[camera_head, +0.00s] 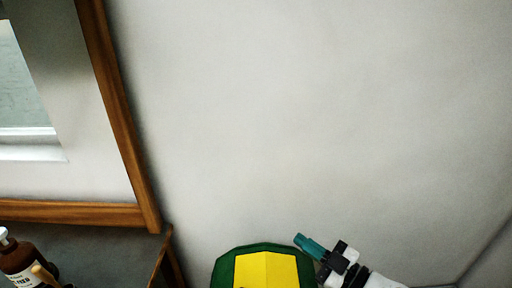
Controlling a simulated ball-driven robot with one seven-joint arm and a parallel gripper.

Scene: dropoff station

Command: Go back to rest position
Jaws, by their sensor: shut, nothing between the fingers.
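My gripper (301,238) is at the bottom of the head view, right of centre. Its teal fingers are together, shut and empty, and point up and to the left. The black and white wrist behind them runs down to the right and out of the picture. The gripper shows against the pale wall and no object touches its fingertips.
A pale wall (320,110) fills most of the view. On a dark surface (95,245) at bottom left stands a brown bottle (18,258) with a white cap. A corner edge shows at lower right.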

